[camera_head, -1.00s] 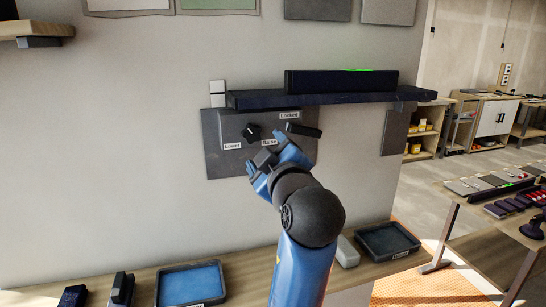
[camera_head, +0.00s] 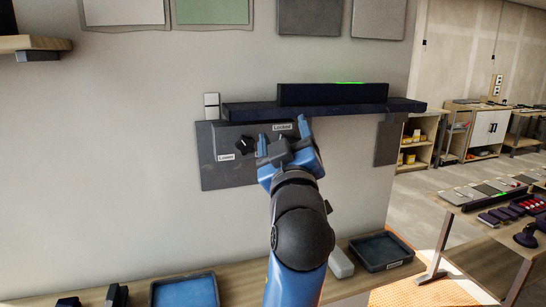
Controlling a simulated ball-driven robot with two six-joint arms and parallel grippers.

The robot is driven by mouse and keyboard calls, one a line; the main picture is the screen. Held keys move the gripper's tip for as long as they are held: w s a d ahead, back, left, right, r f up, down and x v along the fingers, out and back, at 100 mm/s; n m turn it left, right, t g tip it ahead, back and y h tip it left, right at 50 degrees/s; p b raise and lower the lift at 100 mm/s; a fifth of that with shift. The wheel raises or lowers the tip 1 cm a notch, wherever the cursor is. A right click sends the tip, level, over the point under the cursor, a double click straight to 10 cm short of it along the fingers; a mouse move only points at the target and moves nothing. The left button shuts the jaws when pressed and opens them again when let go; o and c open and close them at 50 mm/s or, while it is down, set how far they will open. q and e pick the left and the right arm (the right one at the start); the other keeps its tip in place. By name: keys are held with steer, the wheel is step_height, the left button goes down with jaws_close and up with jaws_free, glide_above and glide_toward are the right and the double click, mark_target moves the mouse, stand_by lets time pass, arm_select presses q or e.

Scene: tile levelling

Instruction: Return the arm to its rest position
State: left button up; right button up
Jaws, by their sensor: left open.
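My left gripper (camera_head: 283,134) is in the middle of the camera_head view, with its blue fingers spread and nothing seen between them. It is in front of a dark grey wall panel (camera_head: 216,171) and covers the panel's right part. The panel carries a black knob (camera_head: 245,145), a "Lower" label (camera_head: 226,157) and a "Locked" label (camera_head: 283,127). Another label is mostly hidden behind the gripper. I cannot tell whether the fingers touch the panel. My right gripper is not in view.
Above the panel a dark shelf (camera_head: 405,105) holds a black bar with a green light (camera_head: 330,94). Below, a wooden bench (camera_head: 236,286) carries a blue-lined tray (camera_head: 185,292), a dark tray (camera_head: 380,251) and a pale block (camera_head: 340,262). Tables with tiles stand at the right.

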arm_select(q)
steer(key=s+a+f+m+h, duration=0.25)
steer(key=f+m+h, duration=0.35)
steer(key=f, duration=0.7)
steer(key=s+a+f+m+h, duration=0.2)
steer(key=s+f+m+h, duration=0.4)
steer(key=f, duration=0.7)
steer(key=s+a+f+n+g+y, duration=0.2)
steer(key=s+a+f+y, duration=0.3)
steer(key=s+a+f, duration=0.4)
steer(key=s+a+f+n+g+y, duration=0.2)
steer(key=s+a+f+y, duration=0.3)
steer(key=s+a+f, duration=0.5)
step_height(320, 180, down, 5)
steer(key=shift+s+f+n, duration=0.1)
steer(key=shift+s+n, duration=0.5)
steer(key=shift+s, duration=0.65)
